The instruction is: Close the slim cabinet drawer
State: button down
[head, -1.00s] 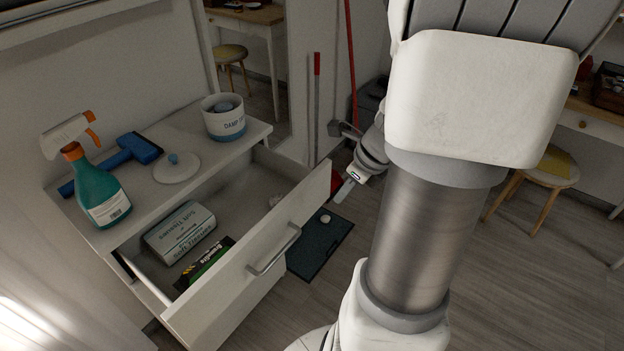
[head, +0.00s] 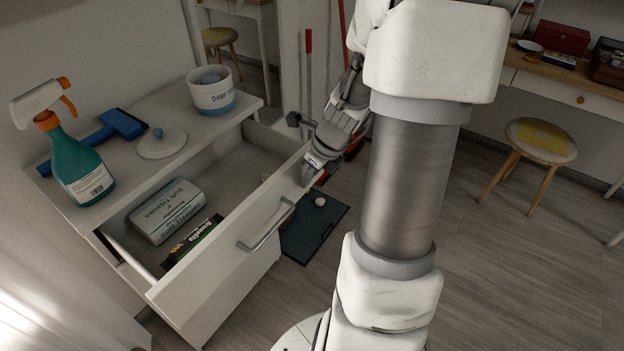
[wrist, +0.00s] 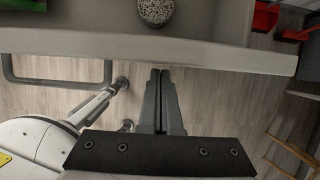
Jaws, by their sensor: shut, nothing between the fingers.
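The slim white cabinet's top drawer (head: 226,246) stands pulled out, with a metal bar handle (head: 267,226) on its front. Inside lie a tissue box (head: 168,210), a dark box (head: 193,241) and, toward the right end, a speckled round object (wrist: 155,11). My gripper (head: 308,176) is at the right end of the drawer front, on its outer side. In the wrist view my gripper (wrist: 160,74) is shut and empty, its fingertips close to the drawer front's edge (wrist: 200,52), right of the handle. I cannot tell whether they touch.
A stool (head: 535,143) stands at right; floor between is clear.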

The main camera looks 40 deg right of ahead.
jog(key=shift+w+a+r+p, duration=0.15)
jog(key=shift+w+a+p, duration=0.1)
jog(key=shift+w+p, duration=0.3)
jog(key=w+a+p, duration=0.2)
jog(key=w+p, duration=0.1)
jog(key=w, duration=0.3)
jog(key=w+a+p, duration=0.2)
jog(key=w+p, duration=0.2)
jog(key=w, duration=0.2)
jog(key=w+a+p, duration=0.2)
jog(key=w+p, duration=0.2)
jog(key=w, duration=0.2)
jog(key=shift+w+a, duration=0.25)
jog(key=shift+a, duration=0.05)
